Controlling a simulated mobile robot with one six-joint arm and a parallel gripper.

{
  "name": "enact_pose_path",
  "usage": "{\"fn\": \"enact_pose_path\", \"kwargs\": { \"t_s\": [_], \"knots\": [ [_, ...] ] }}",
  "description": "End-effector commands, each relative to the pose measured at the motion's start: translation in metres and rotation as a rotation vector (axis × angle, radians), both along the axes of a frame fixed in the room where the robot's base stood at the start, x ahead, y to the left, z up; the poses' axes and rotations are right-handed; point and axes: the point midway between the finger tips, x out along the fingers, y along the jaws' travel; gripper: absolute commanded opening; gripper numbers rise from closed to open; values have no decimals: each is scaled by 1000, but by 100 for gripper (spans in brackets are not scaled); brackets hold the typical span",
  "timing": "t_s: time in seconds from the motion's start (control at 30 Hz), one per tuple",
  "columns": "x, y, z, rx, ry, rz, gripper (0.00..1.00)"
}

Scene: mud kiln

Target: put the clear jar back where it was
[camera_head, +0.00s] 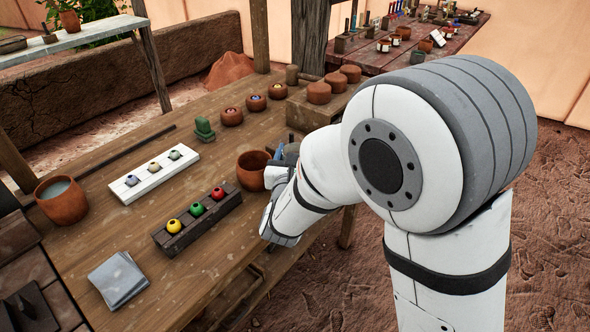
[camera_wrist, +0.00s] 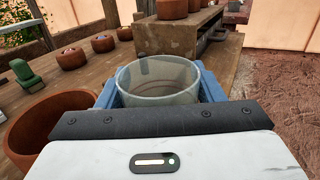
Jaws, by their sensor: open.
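The clear jar (camera_wrist: 158,82) is a round, see-through vessel with an open top, upright in the wrist view. My gripper (camera_wrist: 158,95) is open, with one blue finger on each side of the jar. I cannot tell whether the fingers touch it or whether its base rests on the table. In the head view my gripper (camera_head: 287,155) is at the right edge of the wooden table (camera_head: 110,190), and my arm hides the jar there.
A brown clay pot (camera_head: 252,170) stands close left of my gripper. A wooden block (camera_head: 312,112) with several clay pots stands behind.

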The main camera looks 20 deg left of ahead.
Motion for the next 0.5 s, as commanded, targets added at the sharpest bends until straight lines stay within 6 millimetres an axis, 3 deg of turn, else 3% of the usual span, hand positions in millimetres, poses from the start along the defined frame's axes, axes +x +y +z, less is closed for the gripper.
{"fn": "enact_pose_path", "kwargs": {
  "t_s": [0.5],
  "knots": [
    [-1,1,0,0,0,1,24]
  ]
}}
